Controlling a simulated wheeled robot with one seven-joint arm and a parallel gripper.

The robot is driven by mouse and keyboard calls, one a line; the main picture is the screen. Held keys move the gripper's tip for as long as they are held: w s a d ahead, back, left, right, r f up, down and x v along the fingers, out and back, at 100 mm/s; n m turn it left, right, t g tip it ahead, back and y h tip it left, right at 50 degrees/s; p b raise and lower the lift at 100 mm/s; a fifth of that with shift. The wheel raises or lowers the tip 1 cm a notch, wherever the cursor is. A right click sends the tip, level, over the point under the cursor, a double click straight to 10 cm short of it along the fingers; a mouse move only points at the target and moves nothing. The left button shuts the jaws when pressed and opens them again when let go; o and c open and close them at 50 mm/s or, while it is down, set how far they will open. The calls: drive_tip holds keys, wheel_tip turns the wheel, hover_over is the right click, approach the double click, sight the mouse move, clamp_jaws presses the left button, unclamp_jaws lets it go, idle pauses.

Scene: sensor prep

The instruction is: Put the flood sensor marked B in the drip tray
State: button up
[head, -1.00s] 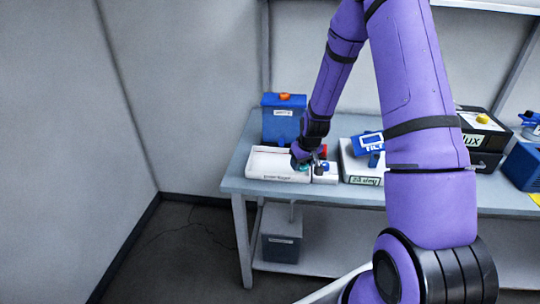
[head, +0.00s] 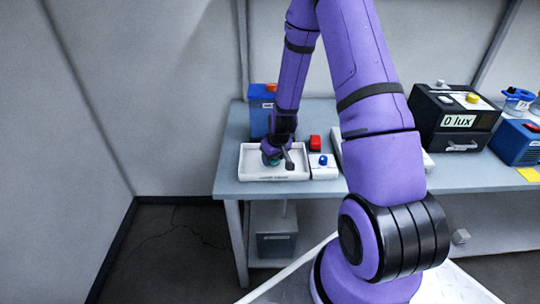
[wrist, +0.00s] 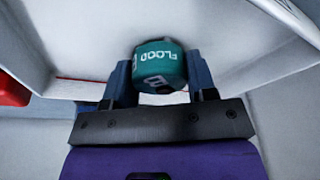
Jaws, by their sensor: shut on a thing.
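The flood sensor is a small teal cylinder marked "FLOOD" and "B" (wrist: 158,62). In the wrist view it sits between the two fingers of my gripper (wrist: 160,80), which is shut on it. The sensor shows there only as a bit of teal low at the fingers. The tray's pale inside fills much of the wrist view. I cannot tell whether the sensor touches the tray floor.
A blue box (head: 260,118) stands behind the tray. A white box with a blue button (head: 323,161) and a red block (head: 315,142) are close on its right. A black "0 lux" case (head: 455,120) and a blue unit (head: 516,143) stand farther right.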

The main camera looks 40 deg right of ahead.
drive_tip(key=o, duration=0.9)
drive_tip(key=shift+o, duration=0.2)
drive_tip(key=s+a+r, duration=0.3)
drive_tip(key=r, duration=0.7)
drive_tip(key=s+a+r+t, duration=0.15)
drive_tip(key=s+r, duration=0.25)
drive_tip(key=r, duration=0.7)
drive_tip(key=s+a+r, duration=0.3)
drive_tip(key=r, duration=0.7)
drive_tip(key=s+a+r, duration=0.3)
drive_tip(key=s+r, duration=0.2)
drive_tip(key=s, duration=0.3)
drive_tip(key=s+a+r, duration=0.3)
drive_tip(key=s+r, duration=0.3)
drive_tip(key=s, duration=0.3)
drive_tip(key=shift+s+t, duration=0.2)
drive_tip(key=shift+t, duration=0.15)
